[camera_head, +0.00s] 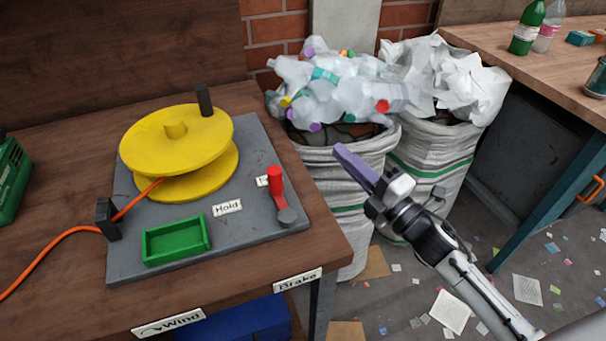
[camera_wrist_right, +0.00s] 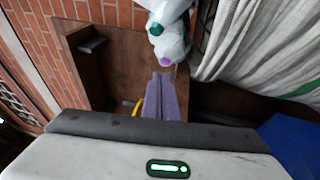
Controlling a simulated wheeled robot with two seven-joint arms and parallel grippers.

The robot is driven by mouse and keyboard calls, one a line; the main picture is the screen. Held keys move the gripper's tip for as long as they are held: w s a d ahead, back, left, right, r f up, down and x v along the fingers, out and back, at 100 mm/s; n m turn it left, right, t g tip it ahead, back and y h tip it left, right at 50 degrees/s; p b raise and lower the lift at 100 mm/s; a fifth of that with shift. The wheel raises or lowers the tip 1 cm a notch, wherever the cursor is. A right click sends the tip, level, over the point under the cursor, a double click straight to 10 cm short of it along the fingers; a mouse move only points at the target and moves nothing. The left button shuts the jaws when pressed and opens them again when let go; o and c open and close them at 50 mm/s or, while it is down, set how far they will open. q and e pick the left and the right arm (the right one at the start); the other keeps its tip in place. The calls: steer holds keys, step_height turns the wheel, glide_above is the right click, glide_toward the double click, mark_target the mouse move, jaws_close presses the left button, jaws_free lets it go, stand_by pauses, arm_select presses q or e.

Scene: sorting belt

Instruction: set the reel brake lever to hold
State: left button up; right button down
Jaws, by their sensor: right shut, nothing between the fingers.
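The reel brake lever (camera_head: 275,180) is red, with a round knob on top and a grey pivot at its base. It stands at the right side of the grey base plate (camera_head: 255,150). The "Hold" label (camera_head: 227,207) lies to its left; another label beside the lever is partly hidden by it. My right gripper (camera_head: 357,166) has purple fingers and is shut and empty. It is to the right of the lever, apart from it, in front of the sacks. Its fingers also show in the right wrist view (camera_wrist_right: 163,98). My left gripper is not in view.
A yellow reel (camera_head: 175,140) with a dark crank handle (camera_head: 204,100) and a green tray (camera_head: 176,240) are on the plate. An orange cord (camera_head: 60,240) runs left. Sacks of bottles (camera_head: 335,90) and paper (camera_head: 450,80) stand right of the bench. Another table (camera_head: 550,75) is at the far right.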

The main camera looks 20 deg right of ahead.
step_height(320, 180, up, 5)
steer(key=s+a+n+g+y, duration=0.1)
steer(key=n+g+y, duration=0.5)
steer(key=n+y, duration=0.85)
steer(key=s+d+n+g+h, duration=0.1)
steer(key=s+d+n+g, duration=0.1)
steer(key=n+g, duration=0.3)
steer(key=s+d+n+g+h+b, duration=0.1)
steer(key=s+n+g, duration=0.3)
steer(key=n, duration=0.6)
steer(key=shift+s+d+f+n+g+h, duration=0.35)
steer(key=shift+s+f+g+h, duration=0.05)
steer(key=shift+g+h, duration=0.1)
steer(key=shift+a, duration=0.1)
steer(key=p, duration=0.3)
glide_toward(281, 195)
steer(key=a+r, duration=0.1)
steer(key=w+a+r, duration=0.1)
steer(key=a, duration=0.1)
steer(key=w+a+r, duration=0.1)
steer(key=shift+a+r, duration=0.2)
steer(key=shift+a, duration=0.65)
steer(key=shift+f, duration=0.1)
